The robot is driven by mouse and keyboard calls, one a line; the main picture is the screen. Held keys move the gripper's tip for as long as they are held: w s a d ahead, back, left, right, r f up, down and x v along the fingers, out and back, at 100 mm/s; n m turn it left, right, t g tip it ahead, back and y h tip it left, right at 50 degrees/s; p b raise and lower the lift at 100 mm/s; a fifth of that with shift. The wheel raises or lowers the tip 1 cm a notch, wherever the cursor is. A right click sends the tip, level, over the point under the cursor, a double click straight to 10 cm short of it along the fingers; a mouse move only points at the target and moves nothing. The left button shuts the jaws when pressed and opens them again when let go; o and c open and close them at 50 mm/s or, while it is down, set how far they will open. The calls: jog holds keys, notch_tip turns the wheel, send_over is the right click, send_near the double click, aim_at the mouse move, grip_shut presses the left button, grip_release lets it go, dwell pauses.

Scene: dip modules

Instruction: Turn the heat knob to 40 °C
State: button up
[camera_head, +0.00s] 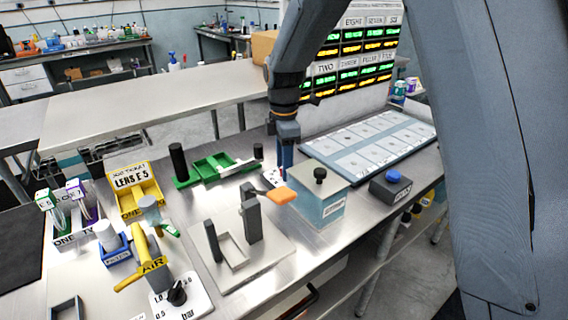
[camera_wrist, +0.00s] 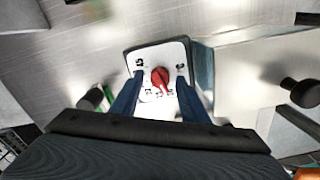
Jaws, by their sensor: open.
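The heat knob (camera_wrist: 160,76) is a round red knob on a white dial plate with small black markings, in the wrist view. Its narrow end points toward the bottom of that picture; the numbers are too small to read surely. My gripper (camera_wrist: 160,90) is open, with one blue finger on each side of the knob and nothing visibly held. I cannot tell whether the fingers touch it. In the head view my gripper (camera_head: 285,163) points down at the dial plate (camera_head: 271,176), of which only a small white part shows; the red knob is hidden there.
A blue-white box (camera_head: 321,205) with a black top knob stands right of the dial. An orange-tipped lever (camera_head: 278,196) is in front, and a green rack (camera_head: 212,168) is to the left. A black knob (camera_head: 177,292) sits on another white plate at front left.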

jog(key=c, duration=1)
jog(key=shift+r+m, duration=0.1)
jog(key=shift+m, duration=0.3)
jog(key=m+p, duration=0.1)
jog(key=m, duration=0.3)
jog(key=shift+w+m, duration=0.15)
jog(key=shift+m, duration=0.15)
jog(key=m+p, duration=0.1)
jog(key=m, duration=0.4)
jog(key=shift+w+p, duration=0.1)
jog(key=shift+p, duration=0.2)
jog(key=m+p, duration=0.1)
jog(key=m, duration=0.5)
jog(key=shift+d+m, duration=0.1)
jog(key=shift+m, duration=0.3)
jog(key=m+p, duration=0.1)
jog(key=m, duration=0.5)
jog(key=shift+d, duration=0.1)
jog(key=shift+m, duration=0.4)
jog(key=o, duration=1)
